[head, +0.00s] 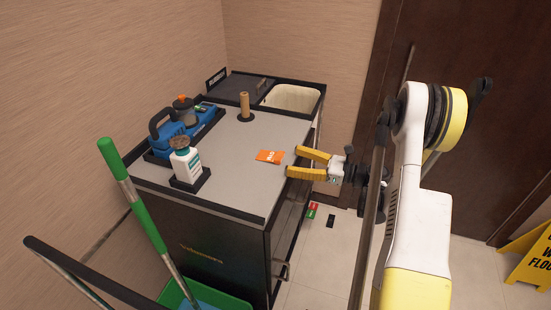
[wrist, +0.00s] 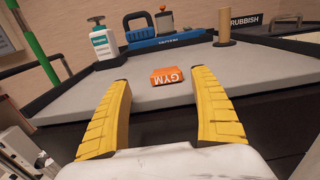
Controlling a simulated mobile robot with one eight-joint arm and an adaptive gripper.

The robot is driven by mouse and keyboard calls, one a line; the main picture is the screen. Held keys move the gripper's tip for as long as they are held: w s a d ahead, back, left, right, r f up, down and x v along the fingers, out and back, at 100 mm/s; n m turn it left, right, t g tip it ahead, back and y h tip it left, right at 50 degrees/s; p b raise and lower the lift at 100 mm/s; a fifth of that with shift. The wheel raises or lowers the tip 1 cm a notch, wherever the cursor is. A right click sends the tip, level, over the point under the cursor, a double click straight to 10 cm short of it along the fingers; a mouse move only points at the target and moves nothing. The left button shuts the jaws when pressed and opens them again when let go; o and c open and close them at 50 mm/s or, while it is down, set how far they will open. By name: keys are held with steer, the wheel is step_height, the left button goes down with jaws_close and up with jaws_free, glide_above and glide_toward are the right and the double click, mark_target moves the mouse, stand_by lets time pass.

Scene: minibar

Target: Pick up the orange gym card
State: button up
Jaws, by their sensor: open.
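The orange gym card (head: 270,157) lies flat on the grey top of the cart (head: 228,180), near its right edge. In the wrist view the card (wrist: 167,76) shows white "GYM" lettering, upside down, and sits beyond my fingertips, roughly centred between them. My gripper (head: 297,163) has yellow fingers that are spread apart and empty. Its fingertips are at the cart's right edge, just right of the card and apart from it. In the wrist view the gripper (wrist: 160,78) frames the card from both sides.
A raised dark rim (wrist: 270,106) edges the top. A bin opening (head: 292,98) is at the back. A green-handled mop (head: 135,195) leans in front. A yellow floor sign (head: 530,258) stands right.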

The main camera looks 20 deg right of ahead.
mark_target(283, 156)
steer(key=x, duration=0.1)
steer(key=b+x, duration=0.1)
steer(key=x, duration=0.1)
steer(key=b+x, duration=0.1)
steer(key=x, duration=0.1)
steer(key=shift+w+d+f, duration=0.15)
steer(key=shift+w, duration=0.25)
steer(key=c, duration=1)
